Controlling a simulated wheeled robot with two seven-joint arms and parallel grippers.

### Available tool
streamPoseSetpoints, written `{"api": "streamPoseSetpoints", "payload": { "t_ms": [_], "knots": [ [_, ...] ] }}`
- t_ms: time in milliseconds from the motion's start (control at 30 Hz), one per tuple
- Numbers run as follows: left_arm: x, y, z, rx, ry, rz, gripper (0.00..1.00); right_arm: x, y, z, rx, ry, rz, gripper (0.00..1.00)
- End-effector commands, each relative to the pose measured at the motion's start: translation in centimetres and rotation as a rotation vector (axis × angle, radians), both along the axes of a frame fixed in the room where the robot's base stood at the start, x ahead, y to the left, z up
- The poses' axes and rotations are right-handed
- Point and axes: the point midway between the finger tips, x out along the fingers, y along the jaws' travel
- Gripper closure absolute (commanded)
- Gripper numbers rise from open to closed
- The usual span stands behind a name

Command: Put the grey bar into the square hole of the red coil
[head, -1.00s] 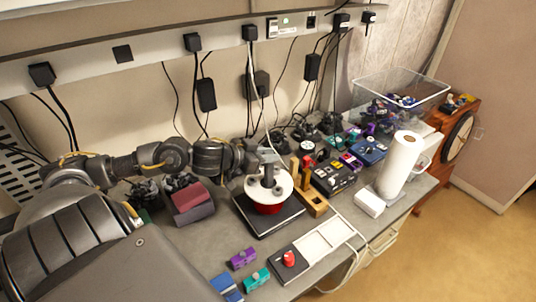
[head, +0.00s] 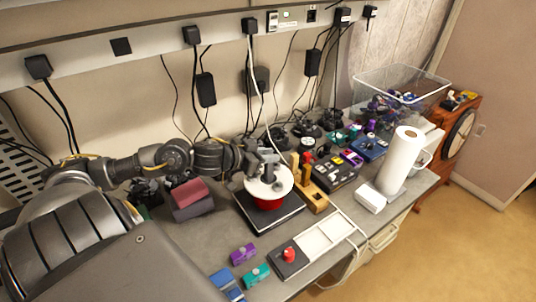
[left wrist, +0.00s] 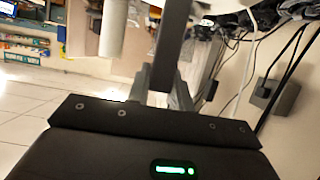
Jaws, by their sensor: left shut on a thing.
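The red coil (head: 268,203) stands upright on a black base, with a round white flange (head: 254,187) on top. My left gripper (head: 271,168) is just above the flange. In the left wrist view my left gripper (left wrist: 160,82) is shut on the grey bar (left wrist: 169,45), which sticks out beyond the fingertips. In the head view the fingers cover the middle of the flange, so the square hole and the bar's lower end cannot be made out. My right gripper is not in view.
A wooden stand (head: 314,196) is close to the coil's right. Dark red and grey blocks (head: 189,195) lie to the left. A black box with a red knob (head: 289,258), small purple and teal parts, and a paper roll (head: 401,160) stand on the bench.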

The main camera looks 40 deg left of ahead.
Motion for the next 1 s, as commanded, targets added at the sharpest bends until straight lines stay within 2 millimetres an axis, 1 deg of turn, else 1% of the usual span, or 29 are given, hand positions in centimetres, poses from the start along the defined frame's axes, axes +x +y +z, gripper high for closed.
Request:
{"api": "streamPoseSetpoints", "payload": {
  "t_ms": [267,1000],
  "knots": [
    [0.0,0.0,0.1,-0.001,-0.004,0.000,1.00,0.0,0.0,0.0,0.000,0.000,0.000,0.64],
    [0.0,0.0,-1.6,-0.002,-0.003,0.000,1.00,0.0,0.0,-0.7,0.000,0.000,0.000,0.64]
  ]
}}
